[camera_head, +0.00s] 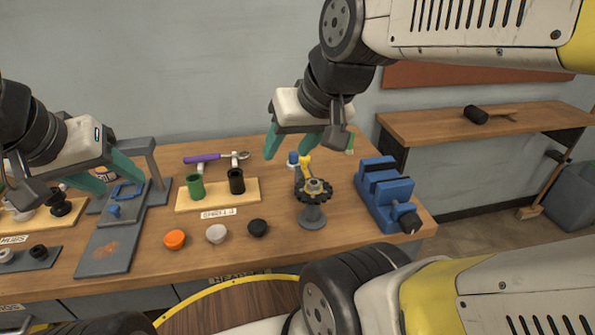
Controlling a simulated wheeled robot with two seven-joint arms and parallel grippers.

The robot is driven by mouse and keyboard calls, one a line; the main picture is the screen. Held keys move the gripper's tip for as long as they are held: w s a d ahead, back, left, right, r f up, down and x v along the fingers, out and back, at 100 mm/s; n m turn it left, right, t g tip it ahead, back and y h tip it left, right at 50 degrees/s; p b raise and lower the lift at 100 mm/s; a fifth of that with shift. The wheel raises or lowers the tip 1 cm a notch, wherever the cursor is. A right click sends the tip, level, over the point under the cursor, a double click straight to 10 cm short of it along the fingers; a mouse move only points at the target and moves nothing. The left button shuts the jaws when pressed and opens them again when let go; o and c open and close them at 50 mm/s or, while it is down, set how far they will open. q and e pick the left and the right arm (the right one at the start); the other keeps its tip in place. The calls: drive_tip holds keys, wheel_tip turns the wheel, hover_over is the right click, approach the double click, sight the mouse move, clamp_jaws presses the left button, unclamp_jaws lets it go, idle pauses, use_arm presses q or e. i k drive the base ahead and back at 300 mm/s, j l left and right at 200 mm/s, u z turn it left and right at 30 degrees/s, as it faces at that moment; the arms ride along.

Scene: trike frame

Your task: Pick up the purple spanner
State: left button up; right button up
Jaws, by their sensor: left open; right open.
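The purple spanner (204,158) lies level near the back of the wooden workbench, behind the board with the green and black cups. Its purple handle points left and its metal end is at the right. It appears to rest on small pale supports. My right gripper (305,145) is open and empty, to the right of the spanner in the picture and above the back of the bench. My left gripper (110,176) is open and empty, to the left of the spanner, in front of the grey stand. Neither gripper touches the spanner.
A wooden board (218,196) holds a green cup (195,187) and a black cup (236,182). A grey stand (108,246) is at the left. Orange, white and black caps lie in front. A toothed wheel on a pedestal (312,215) and a blue vise (385,193) are at the right.

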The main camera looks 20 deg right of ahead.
sight(202, 158)
drive_tip(key=i+j+u, duration=0.1)
drive_tip(key=j, duration=0.3)
drive_tip(key=i+j+u, duration=0.1)
drive_tip(key=j, duration=0.3)
drive_tip(key=i+j, duration=0.15)
drive_tip(key=j, duration=0.2)
drive_tip(key=u, duration=0.05)
